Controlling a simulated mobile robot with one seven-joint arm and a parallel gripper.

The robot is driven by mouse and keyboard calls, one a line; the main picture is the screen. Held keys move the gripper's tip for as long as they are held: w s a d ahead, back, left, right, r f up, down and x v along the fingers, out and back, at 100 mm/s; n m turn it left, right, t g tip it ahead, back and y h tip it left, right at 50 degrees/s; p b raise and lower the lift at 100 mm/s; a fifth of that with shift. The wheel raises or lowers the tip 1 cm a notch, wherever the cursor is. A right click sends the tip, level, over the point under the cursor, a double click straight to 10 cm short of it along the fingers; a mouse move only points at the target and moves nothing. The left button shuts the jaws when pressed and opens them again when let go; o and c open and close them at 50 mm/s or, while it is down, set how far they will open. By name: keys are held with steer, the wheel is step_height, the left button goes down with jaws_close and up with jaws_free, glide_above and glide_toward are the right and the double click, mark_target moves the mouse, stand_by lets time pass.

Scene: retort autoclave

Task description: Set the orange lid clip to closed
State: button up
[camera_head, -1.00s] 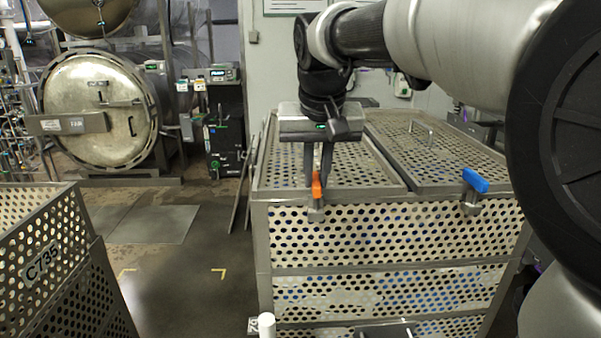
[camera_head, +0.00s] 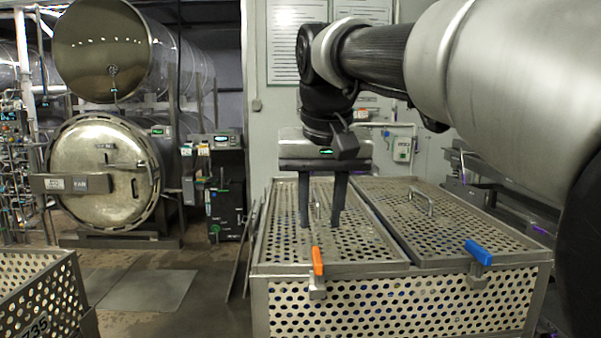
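The orange lid clip (camera_head: 317,262) is on the front rim of the perforated metal crate (camera_head: 400,300), at its left part. Its orange lever stands upright above a metal bracket on the front wall. My gripper (camera_head: 320,224) is above the left lid (camera_head: 345,235), pointing down, above and apart from the clip in the picture. Its two dark fingers are spread with a gap between them and nothing held. A blue lid clip (camera_head: 478,252) is on the same rim to the right, its lever tilted.
The right lid (camera_head: 450,225) has a raised metal handle (camera_head: 420,199); another small handle shows between my fingers. A second perforated crate (camera_head: 40,295) stands at the lower left. A round autoclave door (camera_head: 105,175) is at the back left.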

steer(key=v, duration=0.8)
steer(key=shift+p, duration=0.4)
steer(key=shift+f, duration=0.1)
steer(key=s+d+f, duration=0.4)
steer(key=s+f, duration=0.4)
steer(key=f, duration=0.4)
steer(key=s+d+f+t, duration=0.1)
steer(key=s+d+f, duration=0.3)
steer(key=s+f, duration=0.4)
step_height(320, 180, down, 4)
steer(key=shift+d+f, duration=0.25)
steer(key=shift+s, duration=0.1)
steer(key=shift+c, duration=0.4)
